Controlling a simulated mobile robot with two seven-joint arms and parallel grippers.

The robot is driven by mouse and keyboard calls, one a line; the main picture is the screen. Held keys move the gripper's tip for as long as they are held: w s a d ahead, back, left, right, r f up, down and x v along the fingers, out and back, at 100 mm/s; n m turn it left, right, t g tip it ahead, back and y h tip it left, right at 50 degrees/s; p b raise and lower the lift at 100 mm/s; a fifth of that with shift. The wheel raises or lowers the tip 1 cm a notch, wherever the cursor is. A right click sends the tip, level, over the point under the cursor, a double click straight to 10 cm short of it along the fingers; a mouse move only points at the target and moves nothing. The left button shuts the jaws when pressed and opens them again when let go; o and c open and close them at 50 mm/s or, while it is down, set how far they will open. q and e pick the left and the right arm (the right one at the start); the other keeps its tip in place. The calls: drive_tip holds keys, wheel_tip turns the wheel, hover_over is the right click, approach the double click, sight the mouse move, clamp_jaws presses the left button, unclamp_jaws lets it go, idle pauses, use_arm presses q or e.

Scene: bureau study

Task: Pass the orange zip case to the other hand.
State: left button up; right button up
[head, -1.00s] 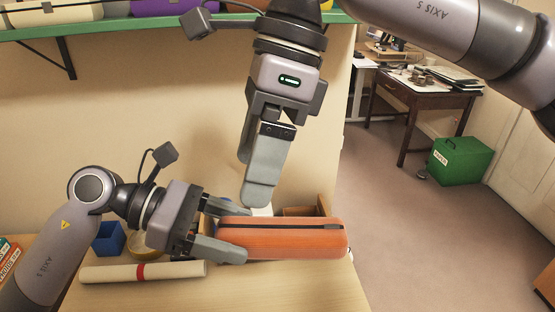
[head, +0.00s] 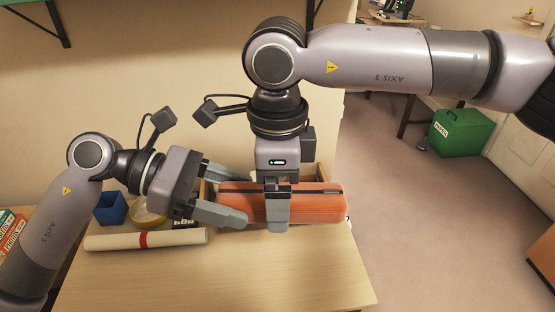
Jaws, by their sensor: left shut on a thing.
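The orange zip case (head: 318,204) is ribbed, with a dark zip strip along its top, and lies level above the desk. My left gripper (head: 240,196) comes in from the left and is shut on its left end, one finger at the back and one in front. My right gripper (head: 277,208) points down over the middle of the case, with one finger in front of its near side. Its other finger is hidden, so I cannot tell whether it grips.
A rolled paper with a red band (head: 146,239), a blue box (head: 111,209) and a tape roll (head: 146,216) are on the desk (head: 230,275) at left. An open box (head: 308,174) is behind the case. The desk front is clear. A green box (head: 459,132) stands on the floor.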

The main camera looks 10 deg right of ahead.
drive_tip(key=shift+f, duration=0.85)
drive_tip(key=c, duration=1.1)
use_arm(q)
drive_tip(key=o, duration=1.2)
